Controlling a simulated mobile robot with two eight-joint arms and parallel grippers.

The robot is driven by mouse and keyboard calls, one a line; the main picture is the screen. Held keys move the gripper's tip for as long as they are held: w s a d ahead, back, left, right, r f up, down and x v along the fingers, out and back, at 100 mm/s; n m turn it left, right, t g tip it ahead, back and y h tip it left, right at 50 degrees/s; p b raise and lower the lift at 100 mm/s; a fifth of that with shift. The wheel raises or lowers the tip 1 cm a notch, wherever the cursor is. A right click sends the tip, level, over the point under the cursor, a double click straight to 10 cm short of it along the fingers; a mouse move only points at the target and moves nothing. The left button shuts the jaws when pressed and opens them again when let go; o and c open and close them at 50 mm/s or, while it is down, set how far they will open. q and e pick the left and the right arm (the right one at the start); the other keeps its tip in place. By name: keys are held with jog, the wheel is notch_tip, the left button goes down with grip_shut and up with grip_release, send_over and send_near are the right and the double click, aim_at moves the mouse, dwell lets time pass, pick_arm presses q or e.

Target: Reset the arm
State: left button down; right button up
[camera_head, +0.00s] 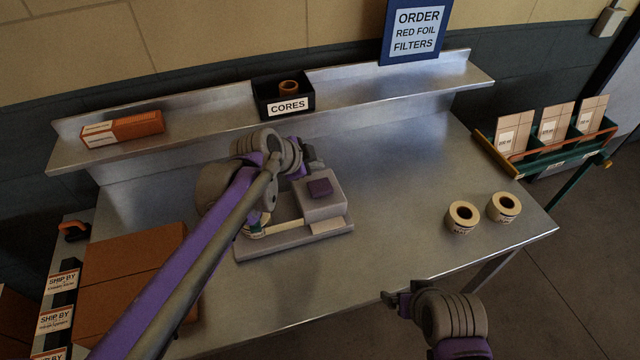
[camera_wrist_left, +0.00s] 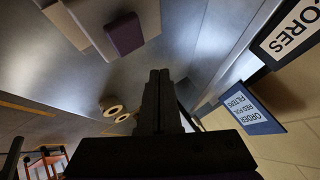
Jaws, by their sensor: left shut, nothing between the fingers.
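My left arm reaches in from the lower left over the table. Its gripper (camera_head: 312,158) is just behind and above a grey bench device (camera_head: 325,208) with a purple block (camera_head: 319,188) on top. In the left wrist view the two dark fingers (camera_wrist_left: 160,75) are shut against each other with nothing between them. The device and its purple block (camera_wrist_left: 124,33) show at the top of that view, apart from the fingers. My right gripper (camera_head: 392,299) is off the table's front edge at the lower right, small and dark; its opening cannot be made out.
Two tape-like rolls (camera_head: 463,217) stand at the table's right. A back shelf (camera_head: 205,118) holds an orange box (camera_head: 122,129) and a black CORES bin (camera_head: 287,105). Brown cartons (camera_head: 130,285) sit at left. A rack of packets (camera_head: 548,150) stands at right. The table's middle right is clear.

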dwell(0.5)
pick_arm(q)
jog(key=s+a+f+n+y, duration=0.1)
jog(key=s+a+f+n, duration=0.2)
jog(key=s, duration=0.6)
jog(key=s+a+f+n+g+y, duration=0.1)
jog(key=s+a+f+n+y, duration=0.1)
jog(key=s+a+f+n, duration=0.2)
jog(key=s+a+f+n+y, duration=0.2)
jog(key=s+a+f+n, duration=0.2)
jog(key=s+a+n, duration=0.5)
jog(key=s, duration=0.5)
jog(key=shift+a+g, duration=0.35)
jog(key=shift+g, duration=0.05)
